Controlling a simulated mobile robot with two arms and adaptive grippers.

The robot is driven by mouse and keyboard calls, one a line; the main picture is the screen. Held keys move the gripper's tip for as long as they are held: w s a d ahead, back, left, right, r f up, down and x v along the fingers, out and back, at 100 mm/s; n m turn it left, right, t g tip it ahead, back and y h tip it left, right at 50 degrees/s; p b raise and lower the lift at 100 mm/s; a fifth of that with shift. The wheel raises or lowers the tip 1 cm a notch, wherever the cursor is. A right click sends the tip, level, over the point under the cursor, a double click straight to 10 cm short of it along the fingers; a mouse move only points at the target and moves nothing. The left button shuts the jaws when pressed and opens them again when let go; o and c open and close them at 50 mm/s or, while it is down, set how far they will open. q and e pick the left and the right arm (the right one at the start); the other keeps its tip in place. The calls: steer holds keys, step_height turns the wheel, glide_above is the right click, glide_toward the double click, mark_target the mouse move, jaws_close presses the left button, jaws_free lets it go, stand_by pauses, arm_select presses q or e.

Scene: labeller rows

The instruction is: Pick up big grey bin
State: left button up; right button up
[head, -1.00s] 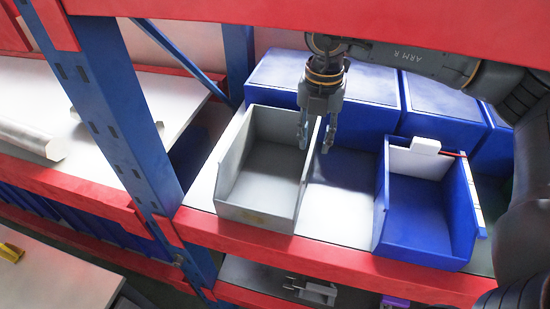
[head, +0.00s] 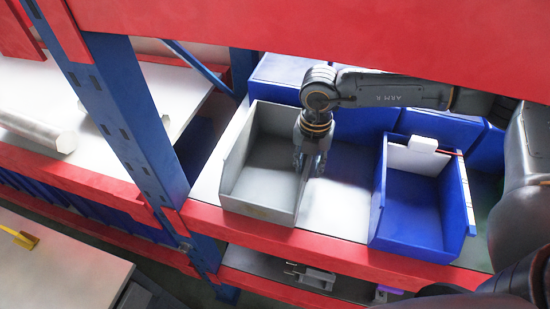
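The big grey bin (head: 262,180) is open-topped and stands on the white shelf, its low front edge near the red front beam. My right gripper (head: 309,168) points down at the bin's right side wall, with one finger on the inner side and one on the outer side. The fingers look apart, with the wall's edge between them. I cannot tell whether either finger touches the wall. The hand hides the upper part of that wall. The bin is upright and looks empty. My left gripper is not in view.
A blue bin (head: 412,215) with a white piece at its back stands to the right, a gap of bare shelf between. More blue bins (head: 278,78) line the back. A blue post (head: 130,125) stands left of the grey bin, and a red beam (head: 330,30) crosses above.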

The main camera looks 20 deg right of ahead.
steer(key=c, duration=0.6)
jaws_close()
steer(key=shift+r, duration=0.15)
